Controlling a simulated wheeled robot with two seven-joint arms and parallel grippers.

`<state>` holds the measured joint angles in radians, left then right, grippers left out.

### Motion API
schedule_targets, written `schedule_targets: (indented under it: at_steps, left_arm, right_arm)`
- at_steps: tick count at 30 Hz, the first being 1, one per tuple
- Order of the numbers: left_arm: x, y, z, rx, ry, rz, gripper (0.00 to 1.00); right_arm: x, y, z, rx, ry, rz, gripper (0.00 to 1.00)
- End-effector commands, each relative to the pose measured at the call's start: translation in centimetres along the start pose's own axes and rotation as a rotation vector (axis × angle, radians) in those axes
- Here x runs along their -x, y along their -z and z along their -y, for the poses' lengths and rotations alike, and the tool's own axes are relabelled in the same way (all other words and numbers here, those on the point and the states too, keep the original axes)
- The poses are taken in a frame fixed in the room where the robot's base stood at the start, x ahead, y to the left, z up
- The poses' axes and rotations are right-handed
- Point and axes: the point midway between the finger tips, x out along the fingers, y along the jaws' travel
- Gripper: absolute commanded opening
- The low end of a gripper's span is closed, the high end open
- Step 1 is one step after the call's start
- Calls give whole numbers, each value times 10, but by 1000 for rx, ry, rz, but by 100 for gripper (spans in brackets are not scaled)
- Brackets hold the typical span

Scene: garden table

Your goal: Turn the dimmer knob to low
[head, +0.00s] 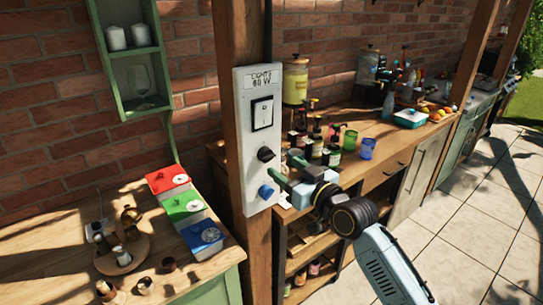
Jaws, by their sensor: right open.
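A grey control panel (244,129) is fixed to a wooden post. It has a label at the top reading "LIGHTS 60 W", a white rocker switch (262,112), a black knob (265,154) and, below it, a blue knob (266,191). I cannot tell from the marks which knob is the dimmer. My right gripper (279,178) is open just to the right of the panel's lower part, its fingers pointing left toward the knobs. No knob is clearly between its fingers, and I cannot tell whether they touch the panel. My left gripper is not in view.
The wooden post (233,38) stands between two counters. The left counter holds red, green and blue boxes (183,205) and a round wooden tray (107,262). Bottles, cups and a teal container (409,120) crowd the right counter behind my gripper. The paved floor (470,235) is clear.

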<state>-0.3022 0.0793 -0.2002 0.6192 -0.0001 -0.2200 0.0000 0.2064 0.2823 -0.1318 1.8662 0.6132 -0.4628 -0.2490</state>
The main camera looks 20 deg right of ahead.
Motion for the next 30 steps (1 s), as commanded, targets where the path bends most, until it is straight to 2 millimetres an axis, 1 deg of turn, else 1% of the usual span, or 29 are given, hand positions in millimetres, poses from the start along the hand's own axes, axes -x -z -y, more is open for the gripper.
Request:
schedule_targets:
  at_steps: [1,6,12,17,25,26,30]
  left_arm:
    - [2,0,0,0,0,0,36]
    - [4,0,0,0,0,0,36]
    - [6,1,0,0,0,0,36]
    - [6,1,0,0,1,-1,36]
    - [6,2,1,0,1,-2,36]
    - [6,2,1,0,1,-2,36]
    - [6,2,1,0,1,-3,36]
  right_arm:
    - [-11,2,0,-1,0,-2,58]
    - [-39,1,0,0,-1,0,58]
    - [-60,0,0,0,0,2,58]
    - [-67,0,0,1,-1,1,58]
    - [-68,-1,0,1,-1,1,58]
    - [-68,-1,0,1,-1,1,55]
    - [-68,-1,0,1,-1,1,37]
